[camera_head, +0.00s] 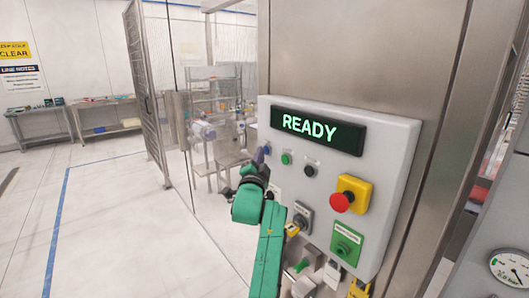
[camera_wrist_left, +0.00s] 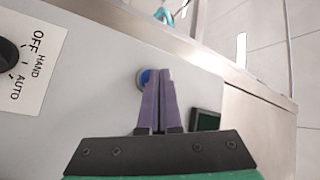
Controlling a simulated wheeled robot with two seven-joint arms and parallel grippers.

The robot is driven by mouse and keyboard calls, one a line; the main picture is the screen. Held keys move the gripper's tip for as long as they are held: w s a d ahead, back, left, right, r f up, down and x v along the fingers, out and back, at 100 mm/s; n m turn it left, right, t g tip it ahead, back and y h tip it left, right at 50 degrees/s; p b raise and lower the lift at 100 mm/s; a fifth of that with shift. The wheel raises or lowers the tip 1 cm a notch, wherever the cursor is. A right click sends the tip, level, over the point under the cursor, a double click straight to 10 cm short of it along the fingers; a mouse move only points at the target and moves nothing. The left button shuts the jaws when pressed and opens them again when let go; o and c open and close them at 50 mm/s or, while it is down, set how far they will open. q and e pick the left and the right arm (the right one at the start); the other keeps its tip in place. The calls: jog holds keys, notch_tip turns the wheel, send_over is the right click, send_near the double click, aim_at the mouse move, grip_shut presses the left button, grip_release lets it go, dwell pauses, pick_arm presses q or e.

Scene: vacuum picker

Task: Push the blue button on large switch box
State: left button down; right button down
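The large grey switch box (camera_head: 395,155) is fixed to a steel column and carries a display reading READY (camera_head: 309,126). The blue button (camera_wrist_left: 142,78) shows in the wrist view, partly covered by my left gripper's fingers. In the head view it lies at the box's upper left, by the fingertips, and I cannot make it out clearly. My left gripper (camera_wrist_left: 160,72) is shut and empty, its purple fingers together. Its tips overlap the button's right side in the wrist view; I cannot tell whether they touch it. My right gripper is not in view.
An OFF/HAND/AUTO selector (camera_wrist_left: 8,55) is at left in the wrist view. Open floor (camera_head: 110,225) lies left.

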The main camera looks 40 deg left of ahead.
pick_arm(q)
jog(key=shift+s, duration=0.1)
jog(key=shift+s+a+p, duration=0.2)
jog(key=shift+s+p, duration=0.3)
jog(key=shift+s, duration=0.15)
jog(key=s+p, duration=0.1)
jog(key=s+a, duration=0.1)
jog(key=s, duration=0.1)
jog(key=s+p, duration=0.1)
jog(key=shift+s+a+p, duration=0.25)
jog(key=shift+s+p, duration=0.1)
jog(key=shift+f, duration=0.1)
dwell(0.4)
